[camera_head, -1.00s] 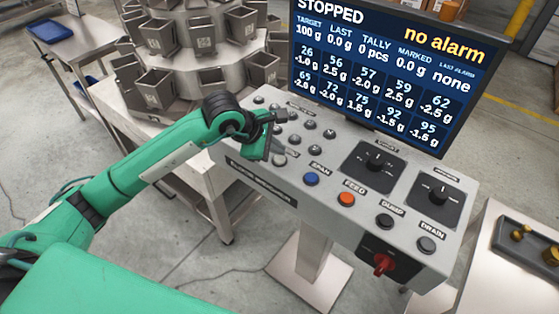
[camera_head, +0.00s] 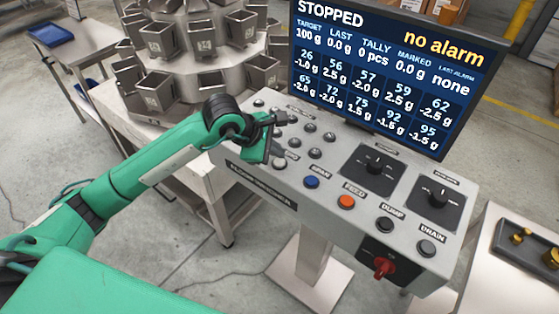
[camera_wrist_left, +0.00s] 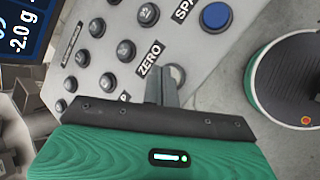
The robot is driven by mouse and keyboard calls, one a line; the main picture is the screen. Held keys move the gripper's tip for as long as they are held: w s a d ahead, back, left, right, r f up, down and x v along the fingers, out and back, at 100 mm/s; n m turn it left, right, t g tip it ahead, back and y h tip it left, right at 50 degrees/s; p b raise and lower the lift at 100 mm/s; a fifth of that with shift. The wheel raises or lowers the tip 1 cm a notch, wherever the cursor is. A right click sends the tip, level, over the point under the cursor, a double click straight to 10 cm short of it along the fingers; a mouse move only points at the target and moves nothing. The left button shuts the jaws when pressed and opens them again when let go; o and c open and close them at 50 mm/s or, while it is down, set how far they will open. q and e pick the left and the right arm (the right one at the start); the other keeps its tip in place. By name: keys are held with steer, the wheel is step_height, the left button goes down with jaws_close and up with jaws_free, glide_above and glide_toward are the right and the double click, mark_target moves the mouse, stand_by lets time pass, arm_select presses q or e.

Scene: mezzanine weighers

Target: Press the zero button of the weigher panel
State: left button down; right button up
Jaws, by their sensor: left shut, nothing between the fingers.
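The weigher panel (camera_head: 330,195) is a grey sloped console with several round buttons, two dials and a screen above. The zero button (camera_wrist_left: 178,75) is a pale, whitish button beside the ZERO label (camera_wrist_left: 149,58) in the left wrist view. In the head view the zero button (camera_head: 279,162) shows just past my left gripper (camera_head: 268,154). My left gripper is shut and empty, pointing down at the panel. In the wrist view its fingertips (camera_wrist_left: 162,88) overlap the button's left edge; I cannot tell whether they touch it. My right gripper is not in view.
The blue SPAN button (camera_head: 312,182) is beside the zero button, then the orange FEED button (camera_head: 346,202). The screen (camera_head: 385,70) reads STOPPED and no alarm. A red switch (camera_head: 384,267) sits on the front. Weigher buckets (camera_head: 160,90) stand behind my left arm.

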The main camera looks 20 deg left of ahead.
mark_target(277, 163)
arm_select(q)
steer(key=shift+f, duration=0.1)
stand_by(0.8)
steer(key=shift+f+b, duration=0.3)
steer(key=shift+b, duration=0.4)
steer(key=shift+f+b, duration=0.5)
steer(key=shift+b, duration=0.1)
stand_by(0.4)
steer(key=shift+r, duration=0.9)
steer(key=shift+r+p, duration=0.1)
steer(key=shift+p, duration=0.2)
steer(key=shift+r+p, duration=0.9)
steer(key=shift+r, duration=1.55)
